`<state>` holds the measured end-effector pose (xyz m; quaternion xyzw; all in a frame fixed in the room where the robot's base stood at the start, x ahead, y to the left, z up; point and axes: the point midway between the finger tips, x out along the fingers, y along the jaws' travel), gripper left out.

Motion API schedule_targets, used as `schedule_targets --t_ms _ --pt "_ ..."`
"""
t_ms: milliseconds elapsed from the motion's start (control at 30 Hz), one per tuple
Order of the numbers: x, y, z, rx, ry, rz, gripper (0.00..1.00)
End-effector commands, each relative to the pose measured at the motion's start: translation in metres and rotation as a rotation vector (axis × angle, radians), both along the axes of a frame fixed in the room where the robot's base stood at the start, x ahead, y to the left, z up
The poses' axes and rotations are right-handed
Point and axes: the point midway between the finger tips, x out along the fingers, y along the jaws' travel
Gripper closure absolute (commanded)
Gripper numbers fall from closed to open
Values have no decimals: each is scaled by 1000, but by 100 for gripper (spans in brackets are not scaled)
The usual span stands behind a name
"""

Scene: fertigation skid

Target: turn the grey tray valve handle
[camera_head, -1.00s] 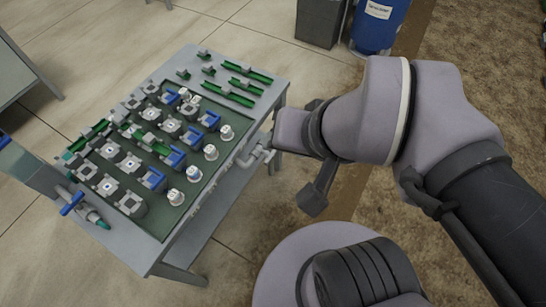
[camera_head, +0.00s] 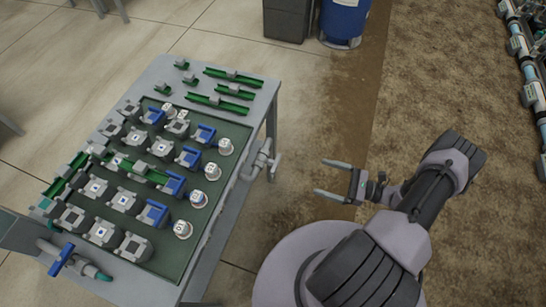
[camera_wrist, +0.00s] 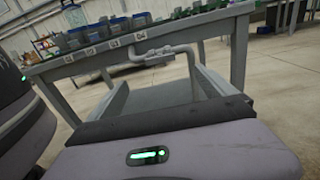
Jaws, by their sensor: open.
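The grey tray valve (camera_head: 262,158) sits on a grey pipe at the right edge of the table, with its handle beside it. In the wrist view the grey valve (camera_wrist: 155,57) and its bent pipe show under the table's front edge; the handle's exact angle is too small to tell. My gripper (camera_head: 320,177) is open and empty, to the right of the valve and apart from it. Its two fingers point left toward the table. The fingers do not show in the wrist view.
The grey table (camera_head: 222,240) carries a green tray with several blocks, white-capped knobs and green rails. A blue-handled valve (camera_head: 62,258) is at the near left corner. A blue barrel (camera_head: 343,20) and dark bin (camera_head: 287,18) stand behind. Floor between gripper and table is clear.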

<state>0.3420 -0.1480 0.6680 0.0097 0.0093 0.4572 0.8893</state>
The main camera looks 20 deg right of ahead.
Motion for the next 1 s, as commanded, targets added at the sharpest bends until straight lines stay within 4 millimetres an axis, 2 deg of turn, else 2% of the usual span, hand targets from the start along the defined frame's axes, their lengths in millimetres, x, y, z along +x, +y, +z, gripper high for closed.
schedule_targets --t_ms 167,400,600,800,1000 --pt "12 20 -4 13 2 -8 5" --pt "55 81 -6 12 3 -2 5" --pt "84 121 -6 10 2 -4 5" --pt "98 140 -4 11 3 -7 5" --pt "101 142 -3 11 3 -7 5"
